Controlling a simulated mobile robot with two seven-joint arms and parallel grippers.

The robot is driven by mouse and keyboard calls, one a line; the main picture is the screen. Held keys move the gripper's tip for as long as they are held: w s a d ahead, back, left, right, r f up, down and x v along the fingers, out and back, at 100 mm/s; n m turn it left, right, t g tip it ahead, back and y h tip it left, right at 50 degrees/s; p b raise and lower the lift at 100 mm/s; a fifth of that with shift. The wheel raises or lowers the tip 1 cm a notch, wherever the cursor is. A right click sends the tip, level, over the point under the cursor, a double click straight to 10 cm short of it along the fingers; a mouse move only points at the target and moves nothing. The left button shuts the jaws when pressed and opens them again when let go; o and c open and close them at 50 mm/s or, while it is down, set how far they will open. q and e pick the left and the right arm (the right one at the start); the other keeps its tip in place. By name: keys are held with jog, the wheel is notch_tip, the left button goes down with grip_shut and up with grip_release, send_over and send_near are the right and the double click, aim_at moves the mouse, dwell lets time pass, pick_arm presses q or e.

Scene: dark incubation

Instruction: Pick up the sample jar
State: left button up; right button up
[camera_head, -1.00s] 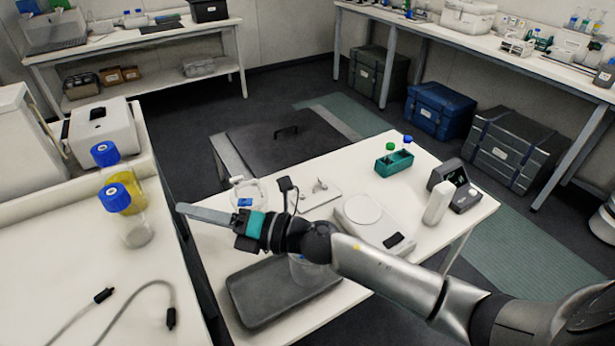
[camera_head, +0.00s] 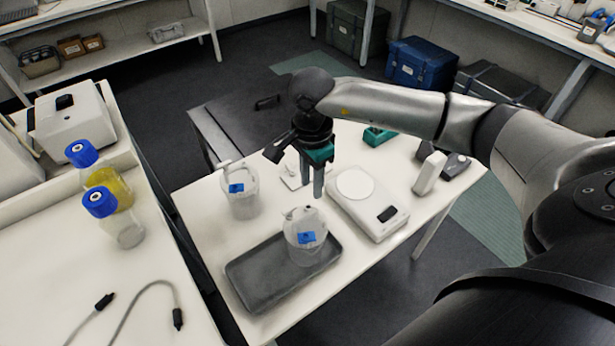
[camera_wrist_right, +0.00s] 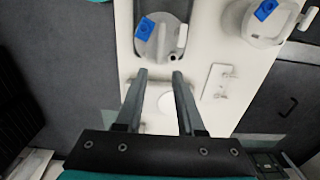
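Two clear jars with white-grey lids and blue labels stand on the white table. One jar (camera_head: 306,249) is on the dark grey tray (camera_head: 255,293); the other jar (camera_head: 241,203) stands behind and left of it. I cannot tell by name which is the sample jar. My right gripper (camera_head: 312,188) points down, just behind and above the tray jar, empty. In the wrist view its fingers (camera_wrist_right: 159,75) are apart, with the tray jar (camera_wrist_right: 158,44) ahead of the tips and the other jar (camera_wrist_right: 262,28) at upper right. My left gripper is not in view.
A white balance (camera_head: 375,212) stands right of the tray. A teal rack (camera_head: 378,136), partly hidden by my arm, and a white bottle (camera_head: 429,173) are farther back. Blue-capped bottles (camera_head: 126,228) and cables are on the left bench.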

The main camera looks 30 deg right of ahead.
aim_at(310, 211)
notch_tip(310, 211, down, 10)
jog(key=b, duration=0.7)
jog(key=shift+a+r, duration=0.1)
jog(key=shift+r, duration=0.15)
grip_shut()
dwell(0.4)
jog(key=shift+r, duration=0.2)
dwell(0.4)
jog(key=shift+r+p, duration=2.1)
jog(key=shift+r, duration=0.8)
